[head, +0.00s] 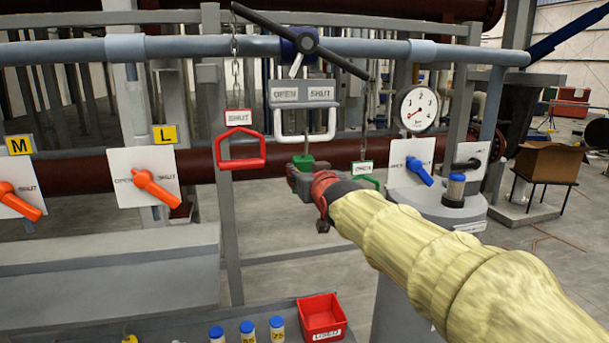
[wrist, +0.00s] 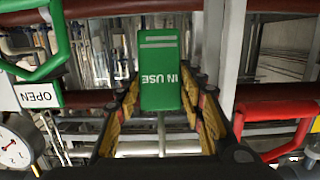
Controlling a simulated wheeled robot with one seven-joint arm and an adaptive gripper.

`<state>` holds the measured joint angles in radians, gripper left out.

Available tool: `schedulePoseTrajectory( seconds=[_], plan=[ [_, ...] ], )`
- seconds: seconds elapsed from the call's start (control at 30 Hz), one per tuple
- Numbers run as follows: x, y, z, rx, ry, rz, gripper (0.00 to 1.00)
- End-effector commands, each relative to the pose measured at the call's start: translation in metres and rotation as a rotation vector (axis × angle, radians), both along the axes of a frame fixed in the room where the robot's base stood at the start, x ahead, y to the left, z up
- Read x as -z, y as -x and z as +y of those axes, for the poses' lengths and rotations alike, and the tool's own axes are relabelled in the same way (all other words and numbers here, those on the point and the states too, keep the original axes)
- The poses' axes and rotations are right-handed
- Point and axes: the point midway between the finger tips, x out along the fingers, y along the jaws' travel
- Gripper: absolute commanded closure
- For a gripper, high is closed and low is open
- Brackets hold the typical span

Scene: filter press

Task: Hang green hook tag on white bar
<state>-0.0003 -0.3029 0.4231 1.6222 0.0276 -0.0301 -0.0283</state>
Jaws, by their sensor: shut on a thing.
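The green hook tag (wrist: 160,72), marked IN USE, is between the fingers of my gripper (head: 303,180), which is shut on it. In the head view, a small green part of the tag (head: 303,162) shows above the jaws. The white bar (head: 305,139) is a U-shaped handle under the OPEN/SHUT plate. The tag is just below the bar's lower rung. In the wrist view, turned over, a thin stem runs from the tag towards a pale crossbar (wrist: 165,148), which seems to be the white bar. I cannot tell whether the hook touches or is around it.
A red pull handle (head: 240,150) hangs on a chain at left. A green pull handle (head: 368,183) hangs close to the right of my gripper. A pressure gauge (head: 418,108) and a blue-handled valve (head: 418,170) stand further right. A red bin (head: 321,316) is below.

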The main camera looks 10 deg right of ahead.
Motion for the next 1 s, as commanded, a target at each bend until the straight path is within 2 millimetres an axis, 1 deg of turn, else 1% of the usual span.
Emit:
schedulePoseTrajectory(
  seconds=[0.23, 0.27, 0.6, 0.63, 0.9, 1.0],
  plan=[
    [0.0006, -0.0001, 0.0000, 0.000, 0.000, 0.001, 0.88],
    [0.0007, -0.0001, 0.0000, 0.000, 0.000, 0.001, 0.61],
    [0.0007, -0.0001, 0.0000, 0.000, 0.000, 0.001, 0.42],
    [0.0007, -0.0001, 0.0000, 0.000, 0.000, 0.001, 0.40],
    [0.0009, 0.0001, 0.0000, 0.000, 0.000, 0.002, 0.40],
    [-0.0002, 0.0039, 0.0000, 0.000, 0.000, 0.001, 0.40]
  ],
)
